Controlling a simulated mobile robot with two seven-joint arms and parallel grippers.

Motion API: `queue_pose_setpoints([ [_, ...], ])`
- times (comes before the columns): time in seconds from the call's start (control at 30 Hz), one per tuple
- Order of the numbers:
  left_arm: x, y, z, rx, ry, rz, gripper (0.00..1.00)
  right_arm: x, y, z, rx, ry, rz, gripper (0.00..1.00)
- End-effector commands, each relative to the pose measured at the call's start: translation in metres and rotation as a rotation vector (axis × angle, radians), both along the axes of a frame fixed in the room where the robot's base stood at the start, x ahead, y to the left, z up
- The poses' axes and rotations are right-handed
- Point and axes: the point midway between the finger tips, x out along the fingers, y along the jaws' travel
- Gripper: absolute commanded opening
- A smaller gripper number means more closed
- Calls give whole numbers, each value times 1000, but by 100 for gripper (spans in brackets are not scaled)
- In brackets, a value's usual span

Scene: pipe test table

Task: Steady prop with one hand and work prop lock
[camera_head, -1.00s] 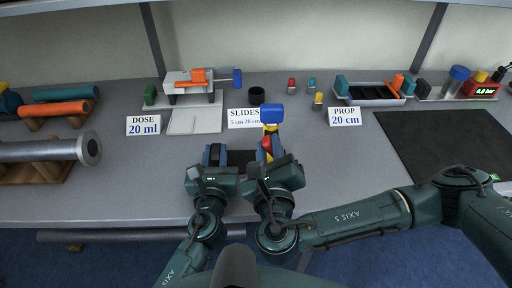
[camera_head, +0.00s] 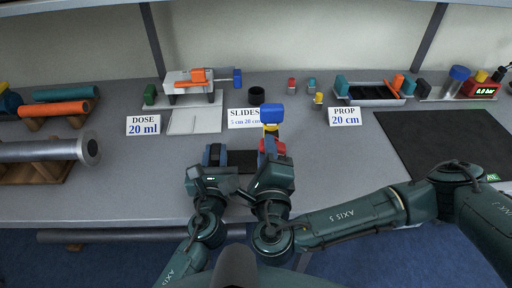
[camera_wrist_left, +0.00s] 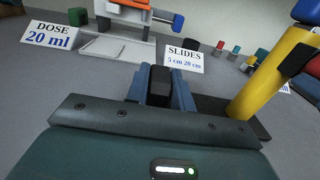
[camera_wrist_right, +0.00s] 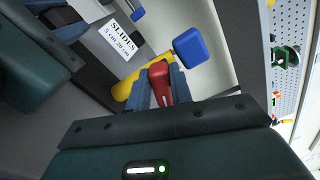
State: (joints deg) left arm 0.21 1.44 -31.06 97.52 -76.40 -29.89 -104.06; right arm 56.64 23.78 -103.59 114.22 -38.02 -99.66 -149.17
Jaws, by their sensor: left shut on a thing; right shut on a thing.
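The prop stands upright on a dark base plate (camera_head: 241,157), with a yellow column (camera_wrist_left: 270,78) and a blue head (camera_head: 272,114). In the right wrist view the blue head (camera_wrist_right: 190,48) and the yellow column (camera_wrist_right: 125,90) lie just beyond my fingers. My left gripper (camera_head: 214,154) is shut on a black block (camera_wrist_left: 159,84) at the left end of the base. My right gripper (camera_head: 268,150) is shut on the red lock lever (camera_wrist_right: 160,84) beside the column. Its fingers hide part of the lever.
Signs for SLIDES (camera_head: 244,118), PROP (camera_head: 345,117) and DOSE (camera_head: 143,125) stand behind. A black cup (camera_head: 256,95) and small coloured pegs (camera_head: 318,98) are at the back. A dark mat (camera_head: 450,145) lies right; a metal pipe (camera_head: 45,150) on a wooden stand is left.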

Motion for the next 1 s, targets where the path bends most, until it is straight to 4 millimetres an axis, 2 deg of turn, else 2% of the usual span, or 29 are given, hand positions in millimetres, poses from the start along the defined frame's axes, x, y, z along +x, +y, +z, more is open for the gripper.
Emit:
queue_pose_setpoints([
  [0.2,0,1,0,0,0,3,0,0,0,-1,-7,2,-2,0],
  [0.47,0,1,0,0,0,3,0,0,0,-5,-272,11,-2,0],
  [0.7,0,1,0,0,0,3,0,0,0,-5,-301,14,-3,0],
  [0.73,0,1,0,1,0,3,0,0,0,-5,-301,14,-3,22],
  [1.0,0,1,0,1,0,2,0,0,0,-5,-298,12,-1,44],
])
